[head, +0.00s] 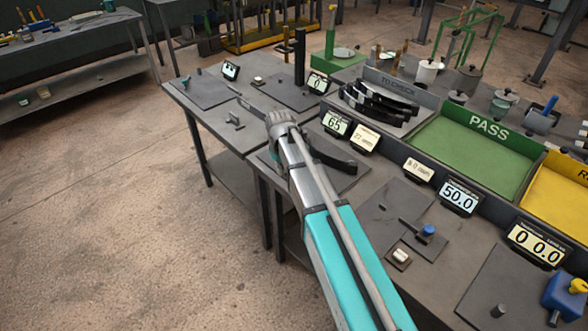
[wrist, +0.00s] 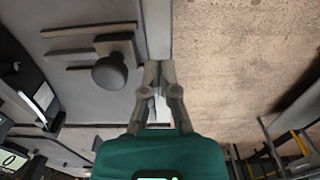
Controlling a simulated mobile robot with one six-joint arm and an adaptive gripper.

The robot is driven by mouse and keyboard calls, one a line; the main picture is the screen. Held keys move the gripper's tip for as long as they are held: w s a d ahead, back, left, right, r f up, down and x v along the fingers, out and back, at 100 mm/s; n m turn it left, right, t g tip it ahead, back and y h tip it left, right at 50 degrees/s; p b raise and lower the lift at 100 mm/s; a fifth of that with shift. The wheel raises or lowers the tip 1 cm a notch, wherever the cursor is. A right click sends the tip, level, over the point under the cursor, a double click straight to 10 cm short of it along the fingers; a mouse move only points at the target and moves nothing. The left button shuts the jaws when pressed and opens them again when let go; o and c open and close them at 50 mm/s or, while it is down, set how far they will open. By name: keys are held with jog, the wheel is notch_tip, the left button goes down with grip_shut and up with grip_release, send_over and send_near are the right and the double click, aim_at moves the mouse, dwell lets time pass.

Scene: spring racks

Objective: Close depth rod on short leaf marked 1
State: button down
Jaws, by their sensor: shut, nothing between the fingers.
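My gripper shows in the wrist view (wrist: 158,68), its two fingers together and empty. It is beside a dark round knob (wrist: 110,74) on a grey block with flat bars, apart from it in the picture. This may be the depth rod; I cannot tell. In the head view my arm hides most of the gripper, and a small grey fixture (head: 235,121) stands on the bench to its left. A dark curved leaf (head: 334,160) lies on a plate to the right of my arm, partly hidden. Several black leaves (head: 376,103) lie in the TO CHECK tray. No mark 1 is readable.
The green PASS tray (head: 470,155) and a yellow tray (head: 565,196) stand at the right. Displays, including one reading 65 (head: 336,123) and one reading 50.0 (head: 460,196), line the bench. A black post (head: 299,57) stands at the back. The floor left of the bench is clear.

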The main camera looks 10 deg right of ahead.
jog(key=shift+w+d, duration=0.8)
jog(key=shift+d, duration=0.3)
jog(key=shift+w+d, duration=0.75)
jog(key=shift+d, duration=0.3)
dwell(1.6)
jog(key=shift+s+a, duration=0.1)
jog(key=shift+a, duration=0.05)
dwell(0.9)
jog(key=shift+r, duration=0.1)
jog(key=shift+r+p, duration=3.4)
jog(key=shift+p, duration=0.15)
jog(key=shift+s, duration=0.1)
jog(key=s+d+m, duration=0.3)
jog(key=s+d, duration=0.1)
jog(key=s, duration=0.7)
jog(key=s+d+m, duration=0.4)
jog(key=s, duration=0.6)
jog(key=shift+s+d, duration=0.35)
jog(key=shift+d, duration=0.05)
